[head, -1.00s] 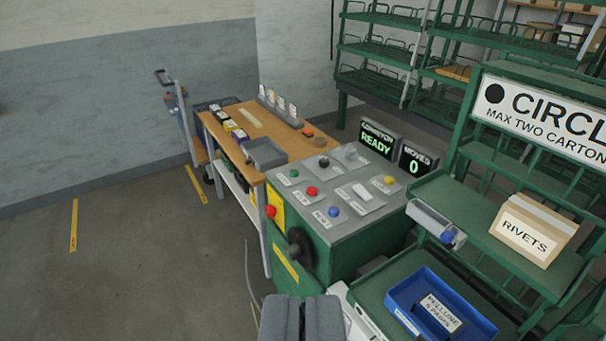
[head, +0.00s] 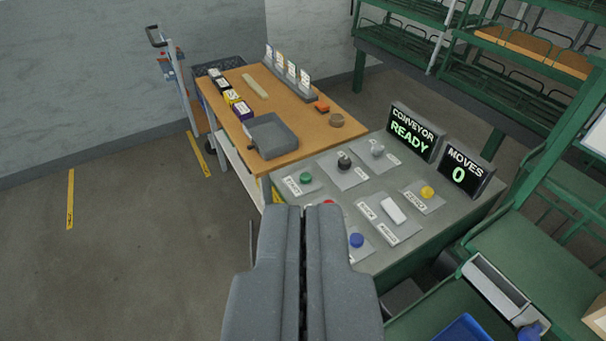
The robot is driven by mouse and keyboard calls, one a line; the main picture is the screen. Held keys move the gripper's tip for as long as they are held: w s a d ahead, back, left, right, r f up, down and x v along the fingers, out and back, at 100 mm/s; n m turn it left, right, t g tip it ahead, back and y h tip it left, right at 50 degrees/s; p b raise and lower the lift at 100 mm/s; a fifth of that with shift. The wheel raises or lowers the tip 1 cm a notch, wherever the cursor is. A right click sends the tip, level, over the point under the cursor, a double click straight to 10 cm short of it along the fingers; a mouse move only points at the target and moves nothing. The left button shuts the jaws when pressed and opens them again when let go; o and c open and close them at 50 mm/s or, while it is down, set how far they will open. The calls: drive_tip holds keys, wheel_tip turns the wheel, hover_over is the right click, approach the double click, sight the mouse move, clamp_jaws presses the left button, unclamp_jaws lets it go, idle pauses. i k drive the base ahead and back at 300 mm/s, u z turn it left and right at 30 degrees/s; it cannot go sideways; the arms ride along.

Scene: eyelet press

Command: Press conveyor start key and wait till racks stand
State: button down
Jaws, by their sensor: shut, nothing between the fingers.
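The green key (head: 305,177) sits on a plate at the left end of the grey control panel (head: 408,237); the label by it reads START. My gripper (head: 304,210) is shut and empty, in front of the panel and a little below the green key in the picture. I cannot tell whether it touches the panel. It hides most of a red key (head: 329,203). The conveyor display (head: 411,132) reads READY, and the moves display (head: 460,174) reads 0. Green racks (head: 478,50) stand behind the panel at the upper right.
A blue key (head: 356,240), a yellow key (head: 427,192), a white rocker (head: 393,209), a black knob (head: 344,160) and a clear knob (head: 376,148) share the panel. A wooden bench (head: 316,135) with a grey tray (head: 272,137) adjoins behind. Open floor lies left.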

sight(306, 177)
drive_tip(key=u, duration=1.6)
drive_tip(key=i, duration=3.45)
drive_tip(key=z, duration=1.1)
